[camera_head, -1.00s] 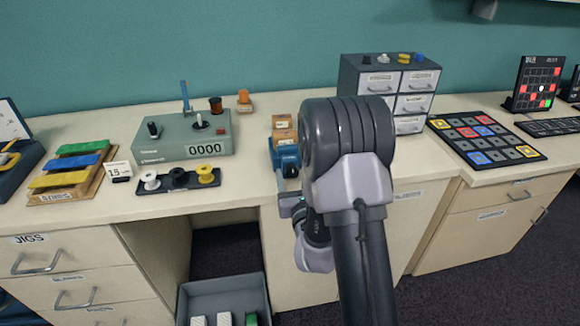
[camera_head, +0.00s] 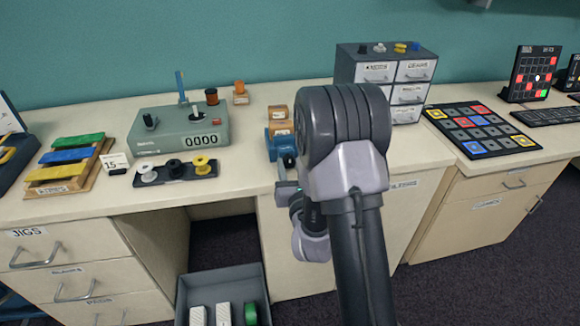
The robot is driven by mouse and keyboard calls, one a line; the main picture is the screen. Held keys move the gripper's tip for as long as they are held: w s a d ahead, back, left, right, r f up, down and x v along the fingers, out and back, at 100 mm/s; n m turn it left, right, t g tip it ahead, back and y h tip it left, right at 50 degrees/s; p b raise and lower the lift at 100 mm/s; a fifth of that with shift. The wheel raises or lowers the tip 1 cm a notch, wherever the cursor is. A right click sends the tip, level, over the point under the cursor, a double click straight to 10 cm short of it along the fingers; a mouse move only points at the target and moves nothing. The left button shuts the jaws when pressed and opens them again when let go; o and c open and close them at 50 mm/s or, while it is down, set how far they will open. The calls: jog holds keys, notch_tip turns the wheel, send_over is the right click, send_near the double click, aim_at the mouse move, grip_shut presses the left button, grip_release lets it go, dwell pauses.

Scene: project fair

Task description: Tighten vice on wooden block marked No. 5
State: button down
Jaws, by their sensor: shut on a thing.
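The blue vice (camera_head: 280,148) stands at the front edge of the bench, left of my arm's big joint, which hides its right side. A wooden block (camera_head: 280,128) sits at the top of the vice; any number on it is too small to read. Another wooden block (camera_head: 277,111) shows just behind it. My gripper (camera_head: 286,188) is low in front of the vice at the bench edge, mostly hidden by my wrist. It is shut at the vice's front, seemingly on the vice handle, but the handle and fingertips are not clear.
A small drawer cabinet (camera_head: 355,72) is behind my arm to the right. A grey bin (camera_head: 193,278) is below the bench.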

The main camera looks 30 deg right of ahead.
jog(key=m, duration=0.6)
jog(key=shift+r, duration=0.1)
jog(key=m, duration=0.6)
jog(key=shift+r+m, duration=0.1)
jog(key=shift+m, duration=0.2)
jog(key=m, duration=1.2)
jog(key=shift+r+m, duration=0.15)
jog(key=shift+m, duration=0.15)
jog(key=m, duration=0.6)
jog(key=shift+w, duration=0.1)
jog(key=m, duration=0.6)
jog(key=shift+m, duration=0.4)
jog(key=m, duration=0.6)
jog(key=shift+d, duration=0.1)
jog(key=m, duration=0.6)
jog(key=shift+m, duration=0.3)
